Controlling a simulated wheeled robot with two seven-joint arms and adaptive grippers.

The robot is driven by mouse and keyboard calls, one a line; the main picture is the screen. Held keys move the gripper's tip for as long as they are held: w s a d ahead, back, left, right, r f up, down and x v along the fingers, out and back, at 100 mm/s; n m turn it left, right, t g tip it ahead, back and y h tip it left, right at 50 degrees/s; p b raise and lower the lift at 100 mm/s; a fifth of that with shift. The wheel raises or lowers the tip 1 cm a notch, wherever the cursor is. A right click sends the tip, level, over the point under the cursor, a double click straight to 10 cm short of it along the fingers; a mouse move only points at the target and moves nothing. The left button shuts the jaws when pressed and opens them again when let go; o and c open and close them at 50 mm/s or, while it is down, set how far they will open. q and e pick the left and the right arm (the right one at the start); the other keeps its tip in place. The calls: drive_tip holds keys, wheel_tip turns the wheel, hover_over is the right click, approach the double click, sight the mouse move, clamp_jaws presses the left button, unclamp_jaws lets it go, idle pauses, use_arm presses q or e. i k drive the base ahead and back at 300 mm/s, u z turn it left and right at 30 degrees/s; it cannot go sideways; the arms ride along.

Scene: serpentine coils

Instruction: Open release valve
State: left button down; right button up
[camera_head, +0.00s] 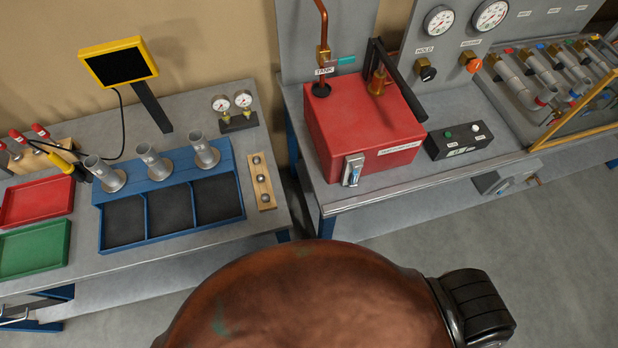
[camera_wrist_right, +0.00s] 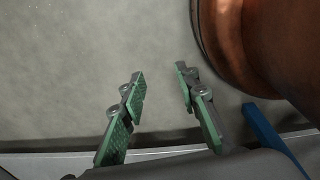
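An orange valve knob (camera_head: 472,63) sits low on the upright grey panel (camera_head: 452,42) at the upper right of the head view. A black knob (camera_head: 426,73) sits to its left under a label that seems to read HOLD. The label above the orange knob is too small to read surely. My right gripper (camera_wrist_right: 161,77) shows only in the right wrist view. Its two green-padded fingers are apart, with nothing between them, over grey floor beside a bench edge. It is away from both knobs, which that view does not show. My left gripper is in neither view.
Two gauges (camera_head: 491,15) are above the knobs. A red tank box (camera_head: 362,125) with a black lever (camera_head: 398,80) stands left of them. A black button box (camera_head: 459,140) lies in front. A rack of pipes (camera_head: 545,80) is at right. Grey floor is clear before the bench.

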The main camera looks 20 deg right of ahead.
sight(474, 66)
drive_tip(key=u, duration=0.4)
drive_tip(key=k, duration=1.35)
drive_tip(key=z, duration=1.7)
drive_tip(key=i, duration=1.7)
drive_tip(key=u, duration=0.55)
